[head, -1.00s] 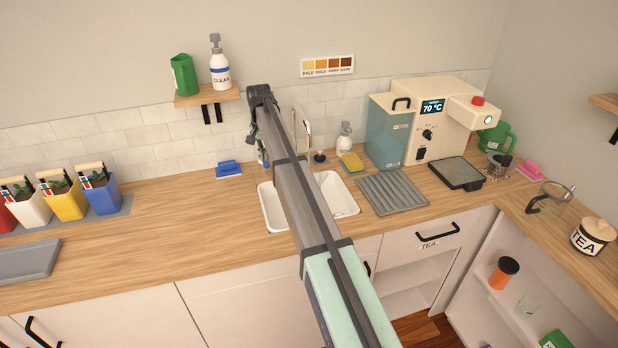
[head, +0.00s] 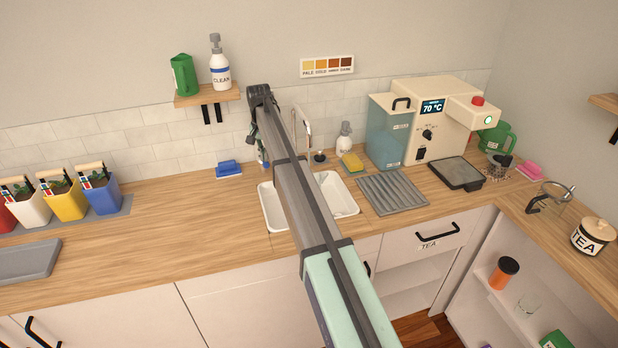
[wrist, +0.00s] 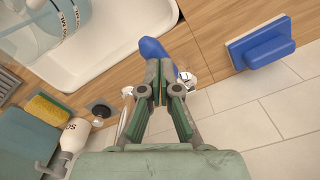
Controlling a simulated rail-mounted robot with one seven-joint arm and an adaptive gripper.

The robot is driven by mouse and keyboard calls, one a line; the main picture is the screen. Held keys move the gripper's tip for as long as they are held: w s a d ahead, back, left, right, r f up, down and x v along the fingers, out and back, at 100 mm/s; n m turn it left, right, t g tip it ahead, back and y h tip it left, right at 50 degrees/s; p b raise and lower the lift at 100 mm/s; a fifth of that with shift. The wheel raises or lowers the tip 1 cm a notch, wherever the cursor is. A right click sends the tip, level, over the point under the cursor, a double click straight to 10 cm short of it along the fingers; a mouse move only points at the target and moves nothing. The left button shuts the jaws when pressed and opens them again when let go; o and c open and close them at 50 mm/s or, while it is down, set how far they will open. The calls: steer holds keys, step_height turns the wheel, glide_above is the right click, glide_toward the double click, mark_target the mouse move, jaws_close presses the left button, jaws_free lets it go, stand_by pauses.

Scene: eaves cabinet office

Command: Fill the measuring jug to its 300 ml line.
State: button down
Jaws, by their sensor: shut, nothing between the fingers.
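The tap (head: 304,128) rises behind the sink in the head view, partly hidden by my arm. The sink (head: 342,192) is also partly covered by my arm, which hides the vessel there.
A blue sponge or brush (wrist: 262,46) lies by the wall. A soap bottle (head: 344,136) and yellow sponge (head: 352,162) stand behind the sink. A ridged drain mat (head: 392,192) and a machine reading 70 °C (head: 440,135) are to the right.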

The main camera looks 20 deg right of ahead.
steer(key=shift+f, duration=0.9)
steer(key=shift+r+p, duration=1.55)
steer(key=shift+r, duration=2)
steer(key=shift+f, duration=0.1)
